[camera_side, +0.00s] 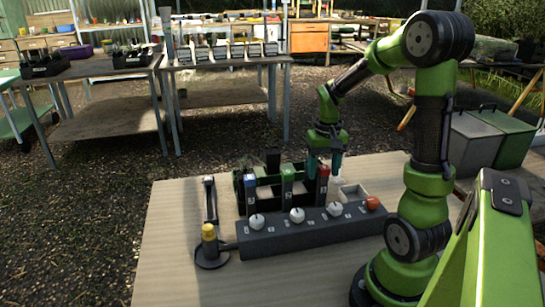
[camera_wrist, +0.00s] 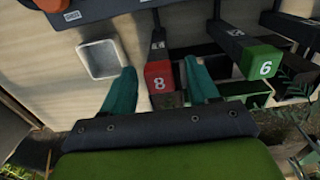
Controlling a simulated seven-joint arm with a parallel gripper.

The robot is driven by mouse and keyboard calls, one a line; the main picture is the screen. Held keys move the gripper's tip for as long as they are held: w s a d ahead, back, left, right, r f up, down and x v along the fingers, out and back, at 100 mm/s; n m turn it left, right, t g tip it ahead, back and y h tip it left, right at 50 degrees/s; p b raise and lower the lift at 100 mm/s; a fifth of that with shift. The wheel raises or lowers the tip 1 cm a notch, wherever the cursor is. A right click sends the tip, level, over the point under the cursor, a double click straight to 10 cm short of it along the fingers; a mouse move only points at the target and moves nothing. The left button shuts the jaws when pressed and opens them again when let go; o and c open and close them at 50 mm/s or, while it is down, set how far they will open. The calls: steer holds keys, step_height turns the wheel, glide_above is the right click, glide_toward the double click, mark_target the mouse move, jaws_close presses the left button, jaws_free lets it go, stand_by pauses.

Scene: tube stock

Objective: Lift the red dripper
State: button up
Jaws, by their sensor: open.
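The red dripper (camera_side: 322,172) stands upright at the right end of a dark rack (camera_side: 268,204) in the side view. In the wrist view its red top, marked 8, shows as the red dripper (camera_wrist: 159,80). My gripper (camera_side: 325,163) is open and points down at it, with one teal finger on each side of its top in the picture. In the wrist view my gripper (camera_wrist: 158,70) has the red top between its two spread fingers, with gaps on both sides. I cannot tell how far down the fingers reach.
A green dripper (camera_side: 287,175) and a blue one (camera_side: 250,182) stand left of the red one. A grey block (camera_side: 310,231) with several round knobs lies in front. A small white tray (camera_side: 353,195) is to the right.

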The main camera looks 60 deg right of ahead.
steer(key=shift+c, duration=0.4)
steer(key=c, duration=0.9)
steer(key=shift+c, duration=0.2)
